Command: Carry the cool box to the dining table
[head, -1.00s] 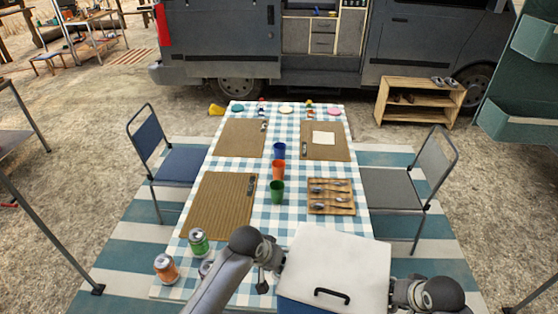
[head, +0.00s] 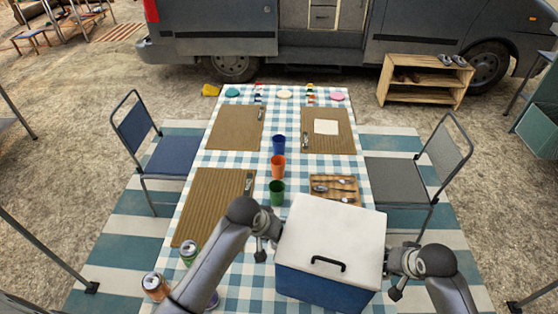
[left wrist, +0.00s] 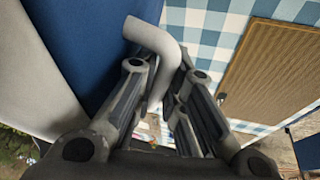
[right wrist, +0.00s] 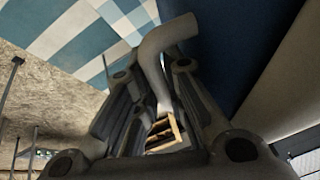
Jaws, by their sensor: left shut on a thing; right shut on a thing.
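The cool box (head: 322,285) is blue with a white lid (head: 335,232) and a black lid handle. It is in the head view, at the near right end of the dining table (head: 240,292), which has a blue and white checked cloth. Whether its base touches the cloth is hidden. My left gripper (head: 268,240) is shut on the grey side handle (left wrist: 160,60) at the box's left side. My right gripper (head: 390,268) is shut on the other side handle (right wrist: 160,60) at the right side. The lid is closed and the box looks level.
Green (head: 277,192), orange and blue cups stand in the table's middle. A cutlery tray (head: 333,190) lies just beyond the box. Cans (head: 156,286) stand near the left front corner. Chairs (head: 165,158) flank both sides. A van (head: 330,40) and a wooden rack (head: 425,82) are behind.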

